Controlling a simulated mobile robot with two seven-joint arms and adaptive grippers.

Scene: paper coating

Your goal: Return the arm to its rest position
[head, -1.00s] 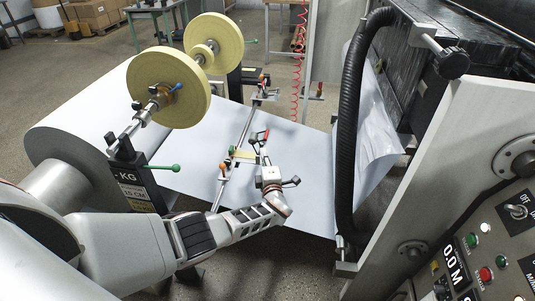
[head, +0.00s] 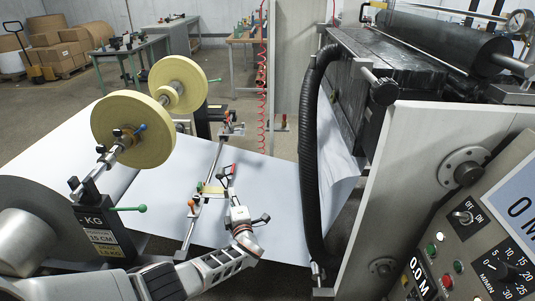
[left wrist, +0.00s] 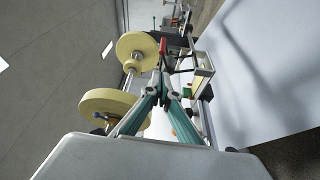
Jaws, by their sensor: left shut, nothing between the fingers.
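My left arm enters the head view from the lower left. Its gripper (head: 228,172) is over the white paper web (head: 265,190), close beside the cross bar (head: 205,180) and a small yellow piece (head: 212,189) on it. In the left wrist view the fingers of the left gripper (left wrist: 163,55) meet at their tips, with nothing between them. Whether the gripper touches the bar is hard to tell. My right gripper is not in view.
Two yellow tape rolls (head: 133,133) on a shaft stand left of the arm. A black hose (head: 311,150) and the machine's control panel (head: 465,250) are on the right. Tables (head: 135,50) and cartons (head: 60,50) stand at the back, with open floor before them.

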